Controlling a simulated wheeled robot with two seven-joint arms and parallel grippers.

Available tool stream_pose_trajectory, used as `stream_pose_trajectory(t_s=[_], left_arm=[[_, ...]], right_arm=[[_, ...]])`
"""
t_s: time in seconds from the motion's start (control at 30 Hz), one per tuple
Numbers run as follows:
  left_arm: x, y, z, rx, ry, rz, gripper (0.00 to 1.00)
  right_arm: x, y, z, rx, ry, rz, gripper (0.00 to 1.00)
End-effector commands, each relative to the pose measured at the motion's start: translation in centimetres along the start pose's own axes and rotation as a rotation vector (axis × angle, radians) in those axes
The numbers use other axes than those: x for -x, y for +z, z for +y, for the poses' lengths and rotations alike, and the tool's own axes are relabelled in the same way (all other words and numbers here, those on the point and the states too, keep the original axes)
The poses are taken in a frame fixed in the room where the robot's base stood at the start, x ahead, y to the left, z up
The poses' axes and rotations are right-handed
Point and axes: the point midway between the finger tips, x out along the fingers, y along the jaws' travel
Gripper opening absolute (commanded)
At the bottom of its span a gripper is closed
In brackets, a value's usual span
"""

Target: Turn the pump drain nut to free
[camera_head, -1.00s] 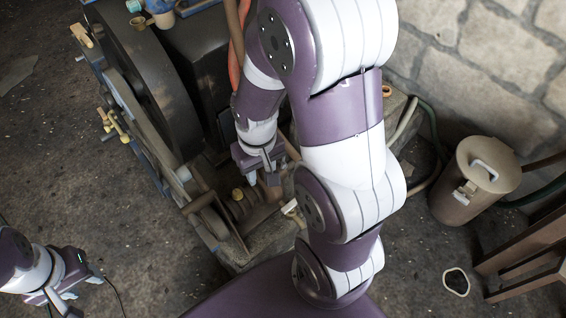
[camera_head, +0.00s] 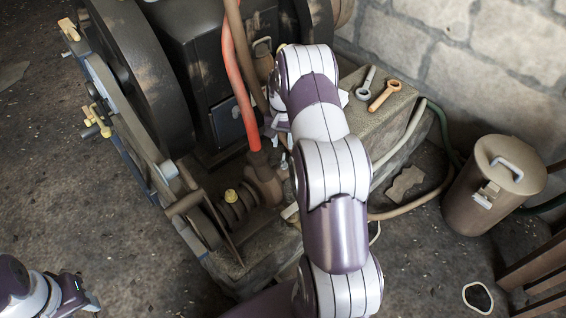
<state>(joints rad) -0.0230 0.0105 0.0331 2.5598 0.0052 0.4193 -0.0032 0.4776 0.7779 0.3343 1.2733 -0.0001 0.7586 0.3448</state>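The pump (camera_head: 264,184) is the rusty brown housing at the foot of the red pipe (camera_head: 241,85), low on the engine's near side. A yellow-brass nut-like fitting (camera_head: 231,196) sits left of it; I cannot tell whether this is the drain nut. My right gripper (camera_head: 277,138) is just above and right of the pump, beside the red pipe. My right arm partly hides it, and its opening cannot be made out. My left gripper (camera_head: 88,302) is at the bottom left, over the floor, far from the pump; its finger gap is unclear.
A hose (camera_head: 408,145) runs past the block. A lidded metal can (camera_head: 490,190) stands at the right.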

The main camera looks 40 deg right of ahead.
Motion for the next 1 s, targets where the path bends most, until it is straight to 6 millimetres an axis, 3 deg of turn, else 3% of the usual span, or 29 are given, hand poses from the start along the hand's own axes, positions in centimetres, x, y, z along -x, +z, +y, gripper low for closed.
stream_pose_trajectory(t_s=[0.03, 0.1, 0.33, 0.7, 0.73, 0.83, 1.0], left_arm=[[-1.5, 0.2, 0.0, 0.0, 0.0, 0.0, 0.43], [-2.4, 0.3, 0.0, 0.0, 0.0, -0.001, 0.43], [-4.3, 0.5, 0.0, 0.0, 0.0, -0.001, 0.43], [-4.5, 0.6, 0.0, 0.0, 0.0, 0.0, 0.43], [-4.5, 0.6, 0.0, 0.0, 0.0, 0.0, 0.43], [-4.5, 0.6, 0.0, 0.0, 0.0, -0.001, 0.43], [-4.4, 0.5, 0.0, 0.0, 0.0, -0.001, 0.43]], right_arm=[[-2.3, 0.1, 0.0, 0.001, 0.001, -0.002, 0.35], [-4.1, 0.0, 0.0, 0.001, 0.001, -0.002, 0.35], [-8.2, 0.0, -0.1, 0.003, -0.001, 0.002, 0.35], [-9.0, 0.0, -0.1, 0.003, -0.001, 0.002, 0.35], [-9.0, 0.0, -0.1, 0.003, -0.001, 0.002, 0.32], [-8.9, 0.0, -0.1, 0.003, -0.001, 0.002, 0.0], [-8.9, 0.0, -0.1, 0.005, -0.001, 0.002, 0.0]])
